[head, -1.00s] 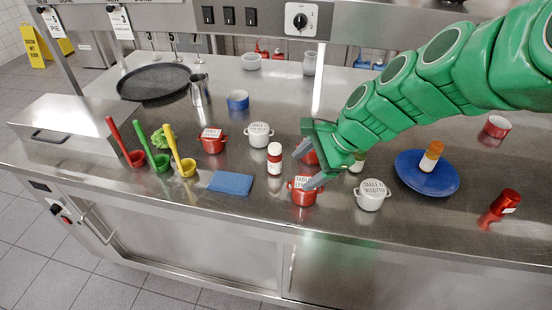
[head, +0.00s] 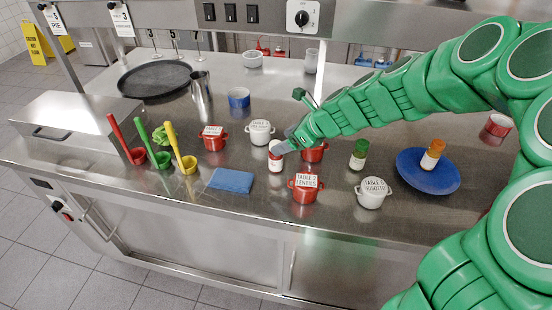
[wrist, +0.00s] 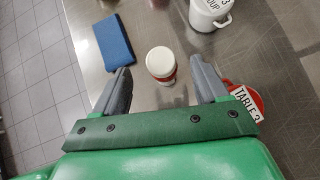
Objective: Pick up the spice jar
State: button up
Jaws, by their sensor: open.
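A spice jar with a white lid and a red-and-white body (head: 275,164) stands upright on the steel counter. In the wrist view the jar (wrist: 160,62) is seen from above, between my two grey fingertips, with a gap on each side. My gripper (wrist: 160,74) is open and empty. In the head view my gripper (head: 282,147) is at the jar's upper part, and one finger overlaps the jar there. Other jars are a green one with a white label (head: 358,154) and an orange-topped one (head: 432,155) on a blue plate (head: 412,182).
A blue cloth (head: 231,181) lies left of the jar. Red pots (head: 305,193) (head: 313,153) and a white pot (head: 260,133) stand close around it. Another white pot (head: 371,194) is further right. Colored ladles (head: 186,165) are at the left.

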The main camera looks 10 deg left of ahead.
aim_at(276, 158)
jog(key=shift+d+x, duration=0.2)
jog(key=shift+x, duration=2.45)
jog(key=shift+f, duration=0.2)
jog(key=shift+c, duration=0.4)
jog(key=c, duration=1.1)
jog(key=shift+r, duration=0.15)
